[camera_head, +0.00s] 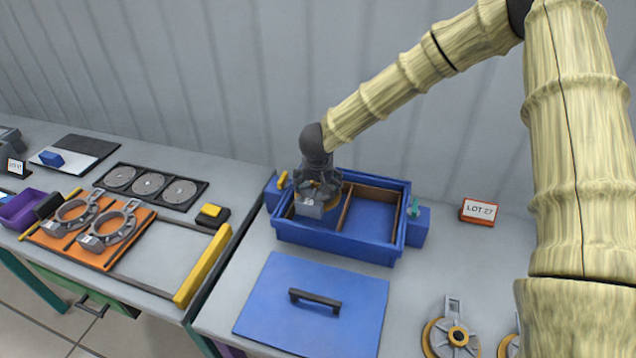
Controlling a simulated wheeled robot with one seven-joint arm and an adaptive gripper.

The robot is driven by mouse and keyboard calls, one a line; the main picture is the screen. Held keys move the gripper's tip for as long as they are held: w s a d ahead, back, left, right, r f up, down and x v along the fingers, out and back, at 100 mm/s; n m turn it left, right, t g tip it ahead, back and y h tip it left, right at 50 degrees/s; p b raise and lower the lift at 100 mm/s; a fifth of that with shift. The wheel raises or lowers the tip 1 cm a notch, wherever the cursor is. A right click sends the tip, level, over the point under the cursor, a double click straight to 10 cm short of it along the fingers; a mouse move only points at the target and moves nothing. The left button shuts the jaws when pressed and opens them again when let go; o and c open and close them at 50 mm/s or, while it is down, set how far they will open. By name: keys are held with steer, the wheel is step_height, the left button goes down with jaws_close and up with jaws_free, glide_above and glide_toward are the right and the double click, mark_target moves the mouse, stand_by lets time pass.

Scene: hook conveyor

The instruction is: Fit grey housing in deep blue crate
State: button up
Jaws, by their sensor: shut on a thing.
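The deep blue crate (330,242) stands on the right-hand table, with a brown divider (344,208) splitting it into a left and a right compartment. My gripper (317,190) reaches down into the left compartment. It is shut on the grey housing (309,207), which has a brass-coloured ring beside it and a small label on its front. The housing is in or just above the left compartment; I cannot tell whether it touches the floor. My gripper hides its upper part. The right compartment looks empty.
A blue lid (312,305) with a black handle lies in front of the crate. Grey and brass parts (455,338) lie at the front right. A LOT 27 sign (479,211) stands right.

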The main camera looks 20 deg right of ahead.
steer(key=shift+w+f+p, duration=0.15)
steer(key=shift+f+p, duration=0.15)
steer(key=shift+p, duration=0.2)
stand_by(0.6)
steer(key=shift+p, duration=0.6)
steer(key=shift+f+b, duration=0.85)
steer(key=shift+f, duration=3.25)
stand_by(2.2)
